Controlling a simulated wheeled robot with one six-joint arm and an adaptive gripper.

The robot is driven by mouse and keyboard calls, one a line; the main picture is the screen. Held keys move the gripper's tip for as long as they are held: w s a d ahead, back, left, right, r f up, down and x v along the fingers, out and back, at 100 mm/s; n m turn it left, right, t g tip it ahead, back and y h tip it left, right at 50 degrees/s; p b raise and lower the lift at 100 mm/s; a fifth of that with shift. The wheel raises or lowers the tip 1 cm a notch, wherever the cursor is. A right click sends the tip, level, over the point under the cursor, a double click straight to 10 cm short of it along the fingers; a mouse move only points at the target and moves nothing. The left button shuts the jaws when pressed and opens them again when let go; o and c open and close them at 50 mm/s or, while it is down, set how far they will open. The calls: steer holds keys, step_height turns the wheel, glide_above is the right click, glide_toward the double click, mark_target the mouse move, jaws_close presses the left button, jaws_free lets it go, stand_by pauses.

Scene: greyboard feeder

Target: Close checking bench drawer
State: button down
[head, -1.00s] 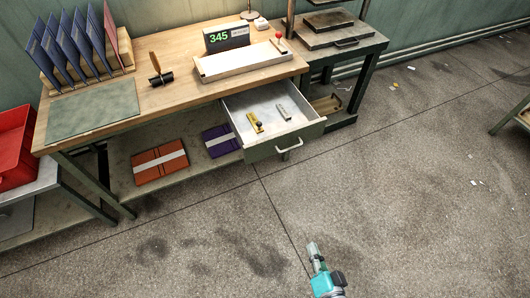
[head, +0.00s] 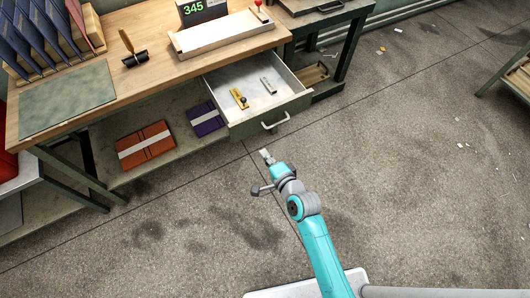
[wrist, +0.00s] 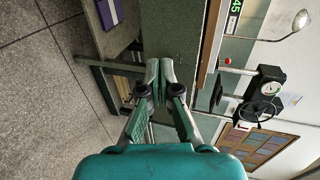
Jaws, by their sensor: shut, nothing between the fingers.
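The checking bench drawer (head: 242,131) stands pulled out below the wooden bench top, its green front and pale handle (head: 276,122) facing me. Inside lie a brass-coloured tool (head: 239,98) and a small grey piece (head: 268,86). My gripper (head: 266,155) is in front of the drawer, just below the handle in the head view, and appears apart from it. In the wrist view my gripper (wrist: 160,68) is shut and empty, its fingertips together before a green panel (wrist: 170,30) that looks like the drawer front. The handle cannot be made out there.
The bench top (head: 150,80) carries blue folders (head: 40,40), a white tray (head: 225,35) and a display (head: 198,10). Orange (head: 146,146) and purple (head: 206,118) bound items lie on the lower shelf.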

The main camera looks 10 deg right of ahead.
mark_target(247, 130)
steer(key=x, duration=0.6)
steer(key=r+x, duration=0.1)
steer(key=x, duration=0.2)
steer(key=shift+w+a+f, duration=0.15)
steer(key=shift+w, duration=0.35)
steer(key=shift+w+a, duration=0.25)
steer(key=shift+w, duration=0.4)
steer(key=shift+w, duration=0.1)
